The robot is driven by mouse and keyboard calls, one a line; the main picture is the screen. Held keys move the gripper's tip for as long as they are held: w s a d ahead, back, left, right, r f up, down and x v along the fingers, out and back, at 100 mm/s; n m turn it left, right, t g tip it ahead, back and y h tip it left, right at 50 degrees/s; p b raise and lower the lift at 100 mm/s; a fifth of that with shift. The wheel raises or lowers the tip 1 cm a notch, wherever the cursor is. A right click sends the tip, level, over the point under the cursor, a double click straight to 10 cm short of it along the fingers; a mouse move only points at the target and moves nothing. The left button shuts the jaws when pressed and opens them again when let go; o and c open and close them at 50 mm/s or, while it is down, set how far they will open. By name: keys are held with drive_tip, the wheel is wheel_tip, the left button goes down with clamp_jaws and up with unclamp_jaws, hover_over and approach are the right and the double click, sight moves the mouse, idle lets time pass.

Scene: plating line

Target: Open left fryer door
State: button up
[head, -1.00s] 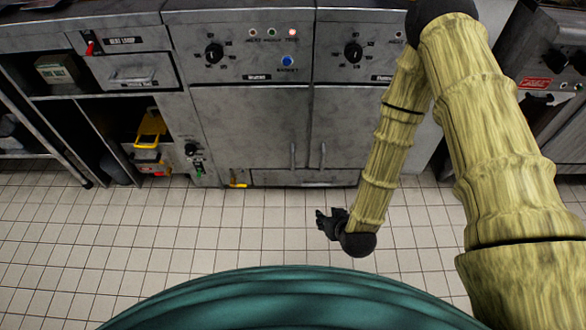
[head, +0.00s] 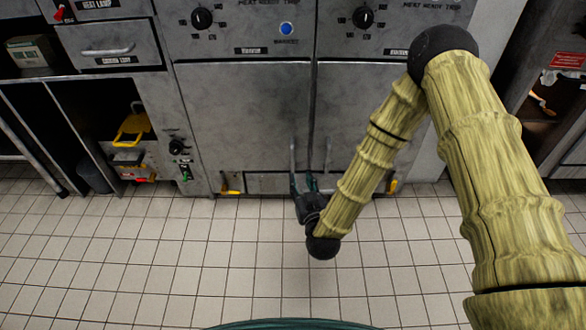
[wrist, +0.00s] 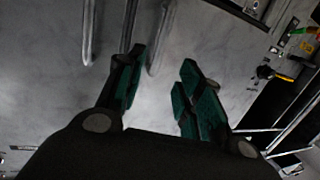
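The left fryer door (head: 245,120) is a grey metal panel and looks shut. Its upright bar handle (head: 293,158) is near its right edge. My gripper (head: 304,181) is low in front of the doors, at the lower end of that handle. In the wrist view, my gripper's green-padded fingers (wrist: 163,60) are spread apart. The left door's handle (wrist: 161,35) shows in line with the gap between them; I cannot tell whether they touch it. The right door's handle (wrist: 89,32) lies outside the fingers, to the left in this view.
The right fryer door (head: 360,110) is close beside the left one. Fryer knobs and a blue button (head: 286,29) are above. An open shelf with a yellow-handled item (head: 133,130) is at left. A yellow lever (head: 230,188) sits low. The tiled floor (head: 150,260) in front is clear.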

sight(293, 157)
drive_tip(key=shift+t, duration=0.6)
drive_tip(key=b+x, duration=0.2)
drive_tip(key=x, duration=0.1)
drive_tip(key=b+x, duration=0.2)
drive_tip(key=x, duration=0.2)
drive_tip(key=b+x, duration=0.2)
drive_tip(key=x, duration=0.1)
drive_tip(key=shift+w+a+f, duration=0.15)
drive_tip(key=shift+w+f, duration=0.15)
drive_tip(key=shift+w, duration=0.05)
drive_tip(key=shift+b+x, duration=0.5)
drive_tip(key=shift+x, duration=0.45)
drive_tip(key=shift+r, duration=0.15)
drive_tip(key=shift+c, duration=0.3)
clamp_jaws()
